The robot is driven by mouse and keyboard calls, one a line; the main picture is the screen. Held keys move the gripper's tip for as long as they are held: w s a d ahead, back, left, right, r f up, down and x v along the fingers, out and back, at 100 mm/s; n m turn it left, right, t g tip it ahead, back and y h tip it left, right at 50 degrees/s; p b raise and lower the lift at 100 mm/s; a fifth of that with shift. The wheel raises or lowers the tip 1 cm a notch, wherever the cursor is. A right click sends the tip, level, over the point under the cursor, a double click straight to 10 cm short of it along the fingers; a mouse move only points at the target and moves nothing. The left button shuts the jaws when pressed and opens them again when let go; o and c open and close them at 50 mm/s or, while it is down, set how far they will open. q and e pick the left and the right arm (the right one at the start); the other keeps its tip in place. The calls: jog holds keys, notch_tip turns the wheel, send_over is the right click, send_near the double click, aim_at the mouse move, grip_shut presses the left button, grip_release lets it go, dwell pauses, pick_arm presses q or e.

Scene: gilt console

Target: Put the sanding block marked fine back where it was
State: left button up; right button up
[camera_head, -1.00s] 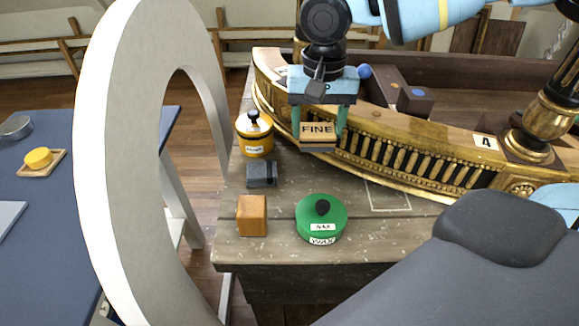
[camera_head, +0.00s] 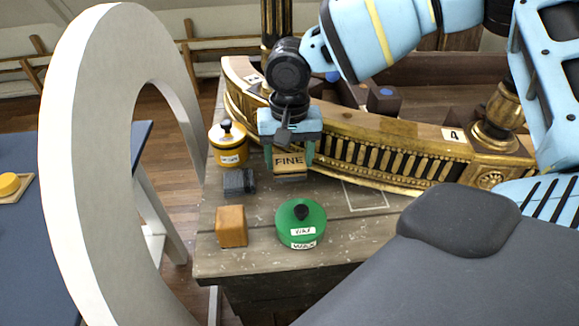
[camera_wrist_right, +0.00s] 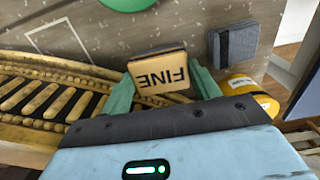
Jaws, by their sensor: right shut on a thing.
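My right gripper (camera_head: 289,164) is shut on the sanding block marked FINE (camera_head: 289,161), a tan block with a dark underside. The block is between the teal fingers, in front of the gilt curved rail; it also shows in the right wrist view (camera_wrist_right: 158,74), its label upside down there. I cannot tell whether it touches the table. A white rectangular outline (camera_head: 366,209) is drawn on the grey wooden table, right of the gripper, with nothing in it. My left gripper is not in view.
A dark grey block with a band (camera_head: 239,182), a yellow tin (camera_head: 228,157), an orange-brown wooden block (camera_head: 231,240) and a green lidded WAX tin (camera_head: 300,237) stand nearby. The gilt rail (camera_head: 390,158) borders the far side. A large pale ring (camera_head: 75,160) stands at left.

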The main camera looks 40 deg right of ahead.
aim_at(289, 161)
jog(key=shift+f, duration=1.65)
jog(key=shift+f, duration=0.15)
jog(key=shift+f, duration=0.1)
jog(key=o, duration=0.9)
jog(key=shift+r, duration=0.2)
notch_tip(289, 161, up, 12)
jog(key=shift+r, duration=0.1)
